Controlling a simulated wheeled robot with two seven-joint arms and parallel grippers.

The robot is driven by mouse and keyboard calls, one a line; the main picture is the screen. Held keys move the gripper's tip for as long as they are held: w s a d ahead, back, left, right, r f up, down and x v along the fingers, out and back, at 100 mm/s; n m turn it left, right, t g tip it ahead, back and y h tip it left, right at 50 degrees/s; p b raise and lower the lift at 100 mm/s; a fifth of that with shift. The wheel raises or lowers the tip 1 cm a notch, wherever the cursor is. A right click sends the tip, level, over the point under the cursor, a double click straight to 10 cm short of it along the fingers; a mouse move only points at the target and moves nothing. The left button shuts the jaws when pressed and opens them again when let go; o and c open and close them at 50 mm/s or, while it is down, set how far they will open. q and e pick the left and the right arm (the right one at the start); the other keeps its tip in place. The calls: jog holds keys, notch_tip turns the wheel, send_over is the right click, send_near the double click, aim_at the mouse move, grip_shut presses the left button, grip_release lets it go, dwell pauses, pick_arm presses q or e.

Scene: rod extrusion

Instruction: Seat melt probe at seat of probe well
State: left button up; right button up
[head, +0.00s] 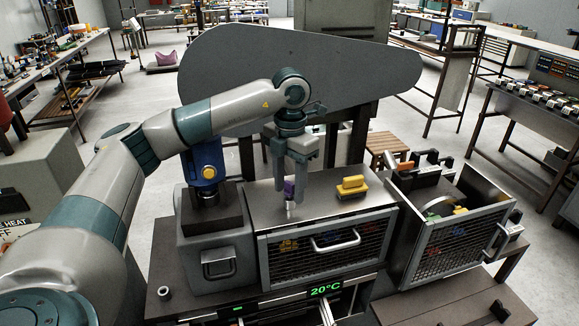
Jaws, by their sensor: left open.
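My left gripper (292,184) points straight down over the top of the grey steel box (330,212). Its fingers are open, one on each side of a small upright piece with a purple top (289,187) and a pale metal lower end (290,207). This piece looks like the melt probe. I cannot tell whether its lower end sits in a well or only stands on the box top. No probe well can be clearly made out. My right gripper is not in view.
A yellow-handled block (352,186) sits on the box top to the right. A blue unit with a yellow knob (207,165) stands close on the left. An open mesh-fronted bin (450,240) is at the right. A 20°C display (325,289) is below.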

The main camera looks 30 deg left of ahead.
aim_at(289, 182)
pick_arm(q)
jog(key=shift+r, duration=0.5)
notch_tip(289, 182, up, 5)
jog(key=shift+w+r+b, duration=0.1)
jog(key=shift+r+b, duration=0.05)
jog(key=shift+b, duration=0.8)
notch_tip(289, 182, up, 11)
jog(key=shift+w, duration=0.15)
dwell(0.3)
